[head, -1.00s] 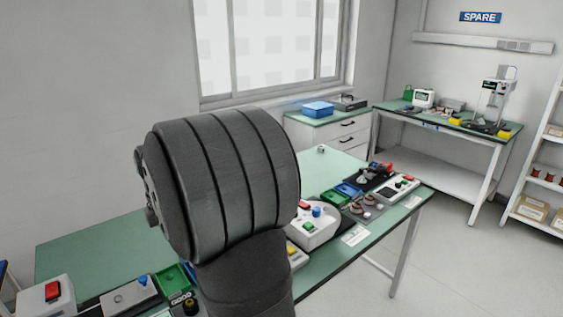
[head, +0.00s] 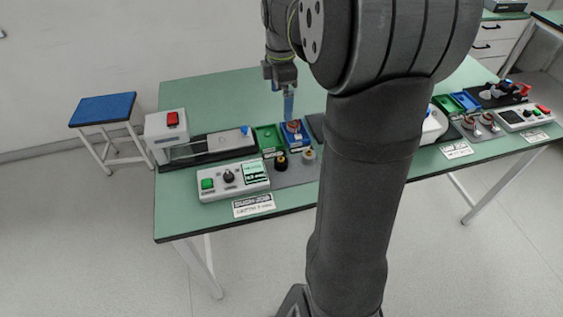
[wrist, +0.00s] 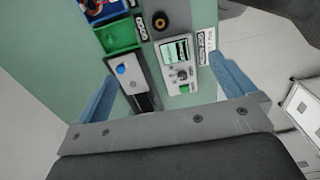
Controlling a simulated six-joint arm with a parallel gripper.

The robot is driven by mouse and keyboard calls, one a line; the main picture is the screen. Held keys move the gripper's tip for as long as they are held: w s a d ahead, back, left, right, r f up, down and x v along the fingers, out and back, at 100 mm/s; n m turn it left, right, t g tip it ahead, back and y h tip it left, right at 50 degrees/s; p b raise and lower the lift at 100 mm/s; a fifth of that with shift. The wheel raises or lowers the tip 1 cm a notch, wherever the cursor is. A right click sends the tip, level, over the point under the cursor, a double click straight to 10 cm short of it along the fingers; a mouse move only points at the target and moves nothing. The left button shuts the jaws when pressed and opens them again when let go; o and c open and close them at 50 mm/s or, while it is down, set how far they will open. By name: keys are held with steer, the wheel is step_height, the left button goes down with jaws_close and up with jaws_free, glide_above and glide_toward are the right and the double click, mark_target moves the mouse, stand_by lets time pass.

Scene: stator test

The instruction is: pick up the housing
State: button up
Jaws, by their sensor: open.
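My gripper (head: 288,105) points down over the green-topped table, above or near a blue tray (head: 301,138) holding a round reddish part (head: 293,126). In the wrist view my gripper (wrist: 163,68) has its two blue fingers spread wide, with nothing between them. A black round part with a gold ring (head: 281,162) stands on a grey mat; it shows in the wrist view (wrist: 160,21) too. A pale round part (head: 308,154) stands beside it. I cannot tell for certain which part is the housing. The blue tray (wrist: 108,8) is cut off in the wrist view.
A green tray (head: 268,138) is left of the blue one. A control box with a green button (head: 233,180) sits near the front edge. A white device with a red button (head: 170,125) stands at the left. My arm hides the table's middle. The table's back left is clear.

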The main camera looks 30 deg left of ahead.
steer(key=c, duration=0.8)
steer(key=shift+o, duration=0.2)
steer(key=n+t+h, duration=0.1)
steer(key=n+t, duration=0.3)
steer(key=n, duration=0.3)
glide_toward(280, 159)
steer(key=x, duration=0.4)
steer(key=shift+w+d+f, duration=0.2)
steer(key=shift+d+f, duration=0.1)
steer(key=shift+d, duration=0.1)
steer(key=shift+a+x, duration=0.2)
steer(key=shift+x, duration=1.2)
steer(key=shift+a+x, duration=0.2)
steer(key=shift+x, duration=1.15)
